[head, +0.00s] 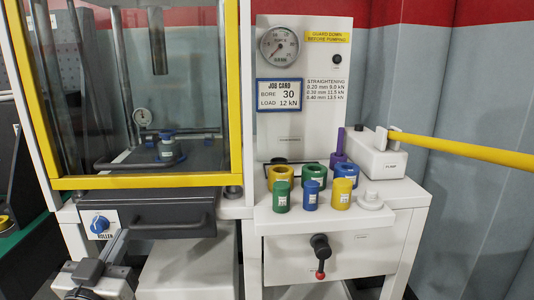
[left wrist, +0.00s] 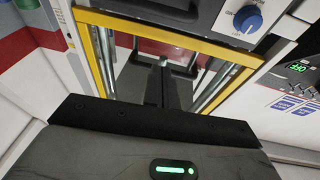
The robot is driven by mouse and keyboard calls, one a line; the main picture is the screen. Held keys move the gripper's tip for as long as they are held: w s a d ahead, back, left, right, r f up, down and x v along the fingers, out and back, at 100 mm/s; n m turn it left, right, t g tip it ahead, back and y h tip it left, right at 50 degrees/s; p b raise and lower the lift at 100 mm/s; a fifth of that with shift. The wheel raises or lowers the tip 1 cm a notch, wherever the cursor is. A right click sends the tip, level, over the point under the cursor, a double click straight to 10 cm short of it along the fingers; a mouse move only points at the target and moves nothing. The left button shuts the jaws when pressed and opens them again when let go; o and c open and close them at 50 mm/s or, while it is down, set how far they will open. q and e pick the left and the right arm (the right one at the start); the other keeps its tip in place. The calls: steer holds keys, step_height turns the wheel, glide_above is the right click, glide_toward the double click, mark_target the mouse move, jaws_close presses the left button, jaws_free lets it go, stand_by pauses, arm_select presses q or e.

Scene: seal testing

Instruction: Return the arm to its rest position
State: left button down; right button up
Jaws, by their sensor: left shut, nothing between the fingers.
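My left gripper (head: 119,240) is at the lower left of the head view, just below the roller knob (head: 100,224) and in front of the grey drawer-like front (head: 150,206) of the press. Its fingers are shut with nothing between them. In the left wrist view the shut fingers (left wrist: 168,85) point toward the yellow-framed guard (left wrist: 183,30), with the roller knob (left wrist: 248,18) at the upper right. I cannot tell the exact gap between fingertips and press. My right gripper is not in view.
The yellow-framed guard (head: 140,182) is down over the press. A white bench (head: 330,222) at right holds several coloured cylinders and rings. A pump (head: 376,157) carries a long yellow handle (head: 470,150) reaching right. A red-tipped lever (head: 320,256) juts from the bench front.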

arm_select(q)
steer(key=s+d+f+m+g+h+p, duration=0.1)
steer(key=s+d+f+g, duration=0.4)
steer(key=f, duration=0.5)
steer(key=s+d+f+m+g+h+p, duration=0.1)
steer(key=s+d+f+g+h+p, duration=0.2)
steer(key=s+d+f, duration=0.7)
steer(key=shift+s+f+g, duration=0.4)
steer(key=shift+s+g, duration=0.65)
steer(key=shift+g, duration=0.05)
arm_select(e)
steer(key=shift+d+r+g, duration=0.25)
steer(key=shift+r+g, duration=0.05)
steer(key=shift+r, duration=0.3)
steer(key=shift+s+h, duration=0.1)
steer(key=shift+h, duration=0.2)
